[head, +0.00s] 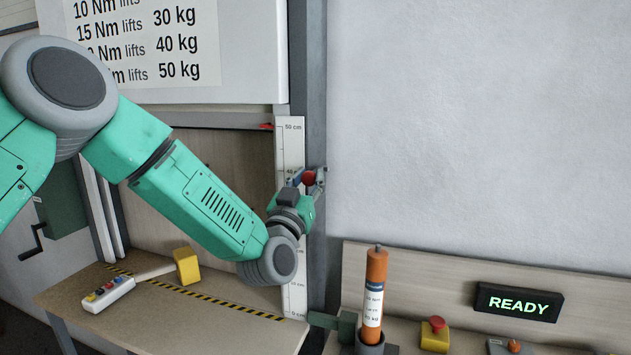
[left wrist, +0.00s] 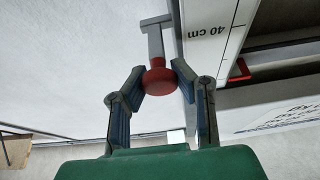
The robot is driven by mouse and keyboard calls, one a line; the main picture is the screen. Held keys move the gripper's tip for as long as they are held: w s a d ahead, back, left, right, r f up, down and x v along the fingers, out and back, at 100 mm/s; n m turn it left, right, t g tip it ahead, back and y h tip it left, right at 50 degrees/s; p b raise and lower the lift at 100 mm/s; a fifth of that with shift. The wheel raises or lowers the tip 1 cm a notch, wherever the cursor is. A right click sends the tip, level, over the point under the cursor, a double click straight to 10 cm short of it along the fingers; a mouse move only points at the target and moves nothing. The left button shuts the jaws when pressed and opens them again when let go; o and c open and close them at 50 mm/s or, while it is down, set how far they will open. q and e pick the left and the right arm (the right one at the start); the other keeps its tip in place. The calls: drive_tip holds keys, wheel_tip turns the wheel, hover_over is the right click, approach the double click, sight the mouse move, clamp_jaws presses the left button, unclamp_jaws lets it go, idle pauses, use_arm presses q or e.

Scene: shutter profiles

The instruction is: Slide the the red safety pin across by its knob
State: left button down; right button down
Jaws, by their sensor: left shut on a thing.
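The red safety pin's round knob (head: 309,178) is on the grey upright post beside the white centimetre scale (head: 291,150). My left gripper (head: 305,182) is at the knob, with my arm reaching in from the left. In the left wrist view the red knob (left wrist: 158,81) sits between the two fingertips of my left gripper (left wrist: 158,76), which are closed around it. A red stem runs from the knob to a grey metal bracket (left wrist: 155,28). My right gripper is not in view.
An orange cylinder (head: 376,285) stands at right near a lit READY sign (head: 519,303). The wall right of the post is bare.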

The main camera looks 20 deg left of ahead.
use_arm(q)
drive_tip(key=a, duration=0.3)
drive_tip(key=shift+a, duration=0.1)
drive_tip(key=c, duration=1.3)
unclamp_jaws()
drive_tip(key=shift+r, duration=0.1)
drive_tip(key=shift+c, duration=0.2)
drive_tip(key=shift+o, duration=0.6)
drive_tip(key=shift+a, duration=0.2)
drive_tip(key=v, duration=1.2)
drive_tip(key=shift+w, duration=0.1)
